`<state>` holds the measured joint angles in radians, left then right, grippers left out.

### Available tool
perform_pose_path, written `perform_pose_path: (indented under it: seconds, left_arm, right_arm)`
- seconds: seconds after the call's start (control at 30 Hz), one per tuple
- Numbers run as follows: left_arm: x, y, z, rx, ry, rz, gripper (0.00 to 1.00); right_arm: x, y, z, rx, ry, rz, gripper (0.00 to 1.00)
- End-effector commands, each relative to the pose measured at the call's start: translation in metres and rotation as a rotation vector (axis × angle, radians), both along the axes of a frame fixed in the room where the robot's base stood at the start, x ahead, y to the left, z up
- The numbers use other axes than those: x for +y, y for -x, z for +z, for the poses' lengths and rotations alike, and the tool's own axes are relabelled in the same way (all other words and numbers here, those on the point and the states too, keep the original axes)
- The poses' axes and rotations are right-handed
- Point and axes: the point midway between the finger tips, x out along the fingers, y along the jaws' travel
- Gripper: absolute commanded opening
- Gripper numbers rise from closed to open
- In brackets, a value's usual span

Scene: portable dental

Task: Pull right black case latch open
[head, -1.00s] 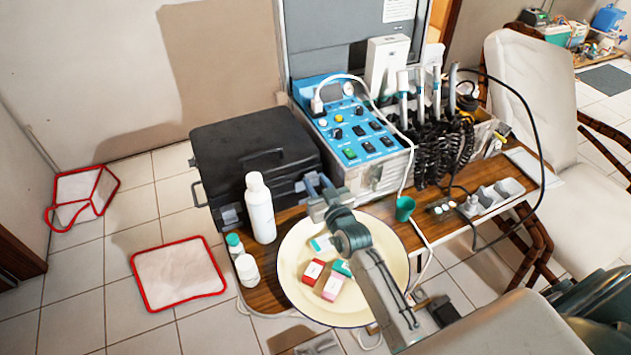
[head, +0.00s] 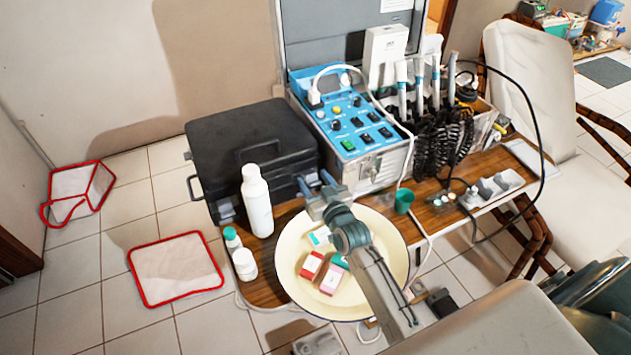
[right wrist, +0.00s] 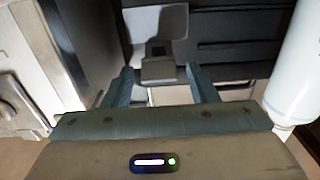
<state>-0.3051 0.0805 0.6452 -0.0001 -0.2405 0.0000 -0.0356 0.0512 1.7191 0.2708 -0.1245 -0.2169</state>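The black case (head: 235,138) lies shut on the wooden table, its front facing me. Its right latch (right wrist: 158,65) is a grey metal piece in the right wrist view, seen between my finger tips. In the head view that latch is hard to make out behind my gripper. My right gripper (head: 316,186) is at the right part of the case's front; its two fingers (right wrist: 162,87) stand apart, one on each side of the latch. I cannot tell whether they touch it. The left latch (head: 226,208) shows near the case's left front corner. My left gripper is out of view.
A white bottle (head: 257,203) stands close to the left of my gripper. The metal-sided control unit (head: 372,170) is close on the right. A cream round tray (head: 290,245) with small boxes lies below my forearm. Two small bottles (head: 243,264) stand at the table's left edge.

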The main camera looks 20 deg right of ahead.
Motion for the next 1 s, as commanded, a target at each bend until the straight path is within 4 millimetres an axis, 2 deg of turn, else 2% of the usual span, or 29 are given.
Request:
perform_pose_path:
  seconds: [0.23,0.4,0.47,0.8,1.0]
  left_arm:
    - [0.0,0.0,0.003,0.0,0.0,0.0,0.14]
    - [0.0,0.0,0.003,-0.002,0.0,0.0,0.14]
    - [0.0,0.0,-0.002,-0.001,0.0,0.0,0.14]
    - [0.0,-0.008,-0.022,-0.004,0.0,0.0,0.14]
    - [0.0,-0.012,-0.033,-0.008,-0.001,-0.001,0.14]
  right_arm:
    - [0.0,-0.001,0.009,-0.005,0.003,0.0,0.53]
    - [0.0,-0.001,0.037,-0.005,0.002,0.0,0.53]
    - [0.006,0.013,0.032,0.003,-0.002,0.001,0.53]
    - [0.038,0.092,0.04,0.001,-0.006,-0.001,0.53]
    - [0.052,0.129,0.045,0.001,-0.005,-0.002,0.53]
